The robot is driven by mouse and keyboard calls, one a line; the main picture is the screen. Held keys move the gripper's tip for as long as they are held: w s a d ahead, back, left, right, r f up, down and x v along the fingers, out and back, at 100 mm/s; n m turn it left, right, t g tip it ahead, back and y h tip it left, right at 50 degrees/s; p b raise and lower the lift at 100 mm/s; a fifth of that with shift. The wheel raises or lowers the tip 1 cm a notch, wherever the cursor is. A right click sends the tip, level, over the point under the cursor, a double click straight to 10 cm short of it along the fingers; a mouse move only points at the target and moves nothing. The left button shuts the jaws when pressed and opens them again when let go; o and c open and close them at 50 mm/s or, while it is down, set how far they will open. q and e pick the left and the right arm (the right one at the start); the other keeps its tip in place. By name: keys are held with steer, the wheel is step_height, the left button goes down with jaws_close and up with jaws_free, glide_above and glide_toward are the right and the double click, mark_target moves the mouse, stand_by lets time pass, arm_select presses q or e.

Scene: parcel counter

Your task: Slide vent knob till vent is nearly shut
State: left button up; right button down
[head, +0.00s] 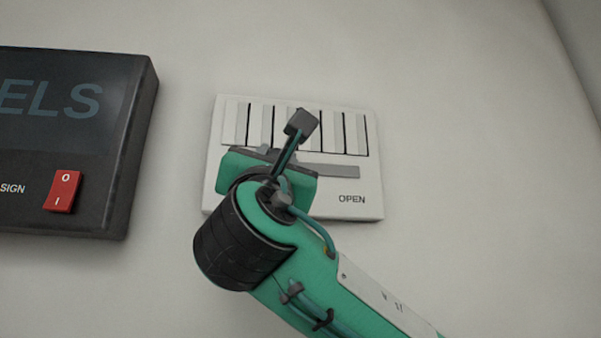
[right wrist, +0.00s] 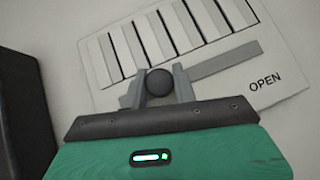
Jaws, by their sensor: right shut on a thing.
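The vent (head: 371,183) is a white wall plate with a row of slats, dark narrow gaps between them, and the word OPEN at its lower right. A grey slot track (right wrist: 222,61) runs below the slats. The round dark vent knob (right wrist: 159,81) sits toward the left part of the track in the right wrist view. My right gripper (right wrist: 160,88) is shut on the knob, one finger on each side. In the head view my right gripper (head: 264,150) and wrist cover the knob and the left part of the track. My left gripper is in neither view.
A dark sign box (head: 135,130) with a red rocker switch (head: 63,191) is on the wall to the left of the vent. Its dark side also shows at the left of the right wrist view (right wrist: 22,115). The wall right of the vent is bare.

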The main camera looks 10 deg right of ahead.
steer(key=a, duration=0.2)
steer(key=shift+a+b, duration=0.3)
steer(key=shift+b, duration=0.05)
steer(key=c, duration=1.1)
jaws_free()
steer(key=shift+d, duration=0.1)
arm_select(q)
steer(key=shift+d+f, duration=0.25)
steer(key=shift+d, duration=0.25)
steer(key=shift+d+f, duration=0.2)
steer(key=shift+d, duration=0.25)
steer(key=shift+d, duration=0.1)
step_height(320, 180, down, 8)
steer(key=b, duration=0.8)
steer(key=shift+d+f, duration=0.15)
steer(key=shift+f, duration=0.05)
arm_select(e)
steer(key=v, duration=1.4)
